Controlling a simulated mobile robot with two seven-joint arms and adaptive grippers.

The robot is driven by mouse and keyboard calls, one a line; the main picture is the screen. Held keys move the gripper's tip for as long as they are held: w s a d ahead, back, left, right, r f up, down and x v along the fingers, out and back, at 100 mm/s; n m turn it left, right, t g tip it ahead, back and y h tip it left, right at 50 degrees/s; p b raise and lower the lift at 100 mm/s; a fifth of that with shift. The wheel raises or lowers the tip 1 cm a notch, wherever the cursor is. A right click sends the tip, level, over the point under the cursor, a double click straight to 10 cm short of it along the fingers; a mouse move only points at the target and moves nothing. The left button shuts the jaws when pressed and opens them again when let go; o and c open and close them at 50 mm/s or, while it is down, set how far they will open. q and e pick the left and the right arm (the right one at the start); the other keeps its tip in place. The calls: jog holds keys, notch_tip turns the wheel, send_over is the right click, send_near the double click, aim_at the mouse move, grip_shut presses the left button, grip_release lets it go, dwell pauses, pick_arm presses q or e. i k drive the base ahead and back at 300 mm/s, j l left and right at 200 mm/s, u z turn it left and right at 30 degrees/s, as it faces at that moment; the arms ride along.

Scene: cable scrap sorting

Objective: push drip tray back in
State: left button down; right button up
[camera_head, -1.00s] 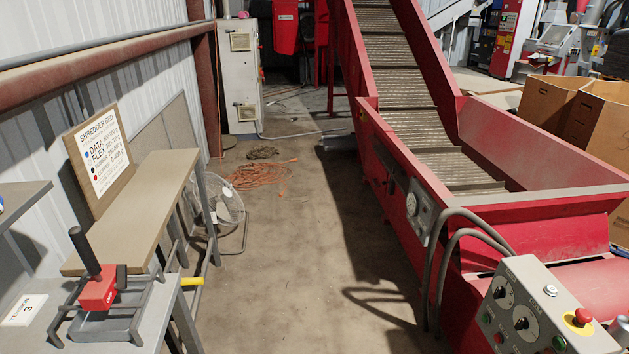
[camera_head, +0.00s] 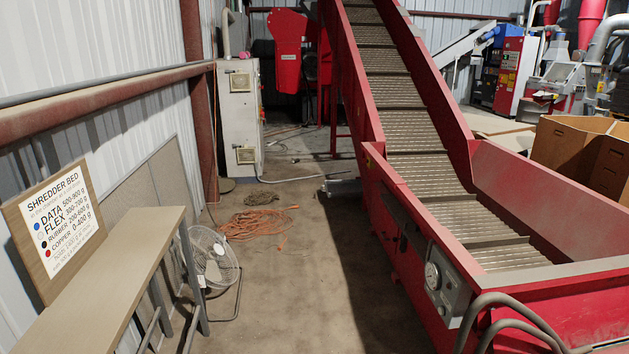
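No drip tray can be made out for certain in the head view. A flat grey metal piece (camera_head: 341,186) lies on the floor by the conveyor's left foot, too small to identify. The red conveyor (camera_head: 480,262) runs from the right foreground up to the back, with a ribbed belt (camera_head: 428,166) and a grey gauge box (camera_head: 440,283) on its side. Neither of my grippers is in view.
A floor fan (camera_head: 213,258) stands by the bench shelf (camera_head: 110,275) at left. An orange cable coil (camera_head: 258,222) lies on the floor. A white cabinet (camera_head: 240,125) stands behind. Cardboard boxes (camera_head: 570,145) are at right.

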aim_at(342, 187)
jog(key=i, duration=6.75)
jog(key=i+j+z, duration=0.2)
jog(key=i, duration=0.45)
jog(key=i+z, duration=0.25)
jog(key=i, duration=0.35)
jog(key=j, duration=0.1)
